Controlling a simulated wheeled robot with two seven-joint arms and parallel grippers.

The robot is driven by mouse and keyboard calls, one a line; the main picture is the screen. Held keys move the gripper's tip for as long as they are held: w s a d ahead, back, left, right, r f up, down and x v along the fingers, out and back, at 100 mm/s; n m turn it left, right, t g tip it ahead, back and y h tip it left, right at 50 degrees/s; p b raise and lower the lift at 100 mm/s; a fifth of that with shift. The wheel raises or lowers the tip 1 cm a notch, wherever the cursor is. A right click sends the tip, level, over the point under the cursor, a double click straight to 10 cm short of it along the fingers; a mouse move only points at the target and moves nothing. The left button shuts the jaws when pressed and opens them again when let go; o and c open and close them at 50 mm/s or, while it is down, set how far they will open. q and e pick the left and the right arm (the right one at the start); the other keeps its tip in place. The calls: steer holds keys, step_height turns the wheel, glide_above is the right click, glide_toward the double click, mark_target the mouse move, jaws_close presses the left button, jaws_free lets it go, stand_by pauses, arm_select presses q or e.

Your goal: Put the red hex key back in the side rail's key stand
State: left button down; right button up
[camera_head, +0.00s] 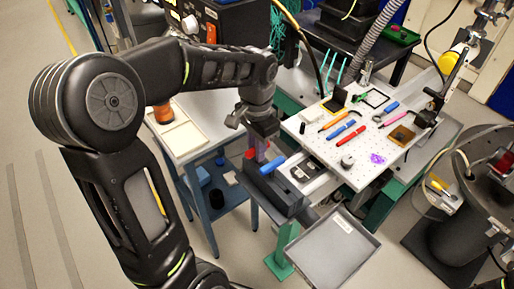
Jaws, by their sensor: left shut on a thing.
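My left gripper (260,143) points down at the near left corner of the white perforated table. It is shut on the red hex key, whose red handle (250,154) shows at the jaws. The key's shaft is hidden or too small to make out. Just below is a dark block (284,201) on the side rail, which looks like the key stand. A blue handle (272,166) lies across its top, right beside the gripper. I cannot tell whether the red key touches the stand. My right gripper is not in view.
The perforated table (322,152) carries several hand tools, a purple item (377,158) and small parts. A grey tray (332,250) sits in front of the stand. A side table (205,128) with an orange spool (163,113) stands left. Round dark equipment (490,180) stands right.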

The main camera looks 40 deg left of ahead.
arm_select(q)
steer(key=shift+f, duration=0.35)
steer(key=c, duration=1.4)
jaws_free()
steer(key=shift+o, duration=0.2)
steer(key=shift+r, duration=0.15)
step_height(320, 180, up, 12)
steer(key=shift+r+p, duration=0.25)
steer(key=shift+p, duration=0.15)
